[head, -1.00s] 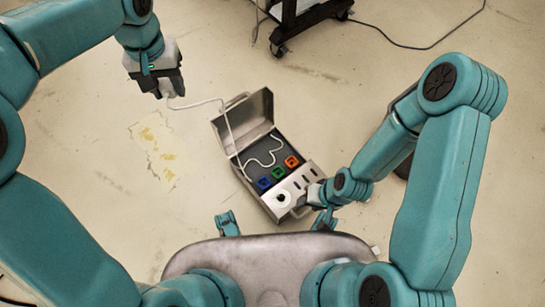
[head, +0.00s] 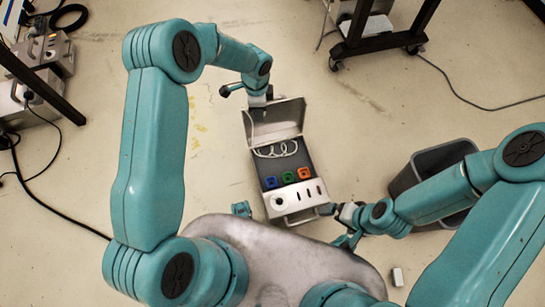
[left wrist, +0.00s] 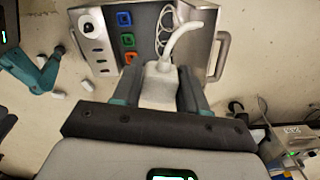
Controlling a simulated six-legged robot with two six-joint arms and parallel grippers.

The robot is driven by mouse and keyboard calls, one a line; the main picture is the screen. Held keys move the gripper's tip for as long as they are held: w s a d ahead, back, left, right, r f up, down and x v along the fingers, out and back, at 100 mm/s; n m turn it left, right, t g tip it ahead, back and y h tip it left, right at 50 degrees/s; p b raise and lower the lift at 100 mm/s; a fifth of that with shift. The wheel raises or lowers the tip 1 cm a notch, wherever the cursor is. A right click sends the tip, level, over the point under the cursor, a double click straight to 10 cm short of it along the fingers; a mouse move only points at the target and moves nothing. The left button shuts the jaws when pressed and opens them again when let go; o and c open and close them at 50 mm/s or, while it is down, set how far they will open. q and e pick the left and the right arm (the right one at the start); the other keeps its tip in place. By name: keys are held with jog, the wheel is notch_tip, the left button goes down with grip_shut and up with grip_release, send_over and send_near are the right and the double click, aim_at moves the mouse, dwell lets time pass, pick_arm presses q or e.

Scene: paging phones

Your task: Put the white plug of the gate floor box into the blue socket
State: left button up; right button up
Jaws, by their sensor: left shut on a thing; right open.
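The gate floor box (head: 312,213) lies open on the floor, its lid (head: 275,120) raised at the far side. The blue socket (head: 271,182) is at the left of the socket row and looks empty; it also shows in the left wrist view (left wrist: 124,18). My left gripper (left wrist: 161,88) is shut on the white plug (left wrist: 160,85), with its white cord running to the box. In the head view this gripper (head: 258,99) is at the lid's far edge, its fingertips and the plug hidden. My right gripper (head: 340,211) is open beside the box's near right corner.
A green socket (head: 288,177) and an orange socket (head: 304,173) sit right of the blue one. A dark bin (head: 435,165) stands to the right, a wheeled cart (head: 385,35) behind. Floor left of the box is clear.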

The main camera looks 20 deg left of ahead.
pick_arm(q)
jog(key=s+d+f+m+p, duration=0.2)
jog(key=s+d+f+m, duration=0.1)
jog(key=s+f+m, duration=0.4)
jog(key=s+d+f+m+p, duration=0.1)
jog(key=s+d+f+m, duration=0.25)
jog(key=f+m, duration=0.4)
pick_arm(e)
notch_tip(320, 180, up, 4)
pick_arm(q)
jog(key=shift+n, duration=0.95)
jog(key=shift+w+d+f+b, duration=0.15)
jog(key=shift+f+b, duration=1.85)
jog(key=shift+f, duration=1.25)
jog(key=shift+w+f+b, duration=0.1)
jog(key=shift+f+b, duration=1.85)
jog(key=shift+f, duration=1.3)
jog(key=shift+w+d+f+b, duration=0.15)
jog(key=shift+f+b, duration=1.85)
jog(key=shift+f, duration=1.25)
pick_arm(e)
notch_tip(320, 180, down, 11)
jog(key=w, duration=0.1)
jog(key=shift+d+f, duration=0.15)
jog(key=shift+f, duration=0.05)
pick_arm(q)
jog(key=shift+a, duration=0.1)
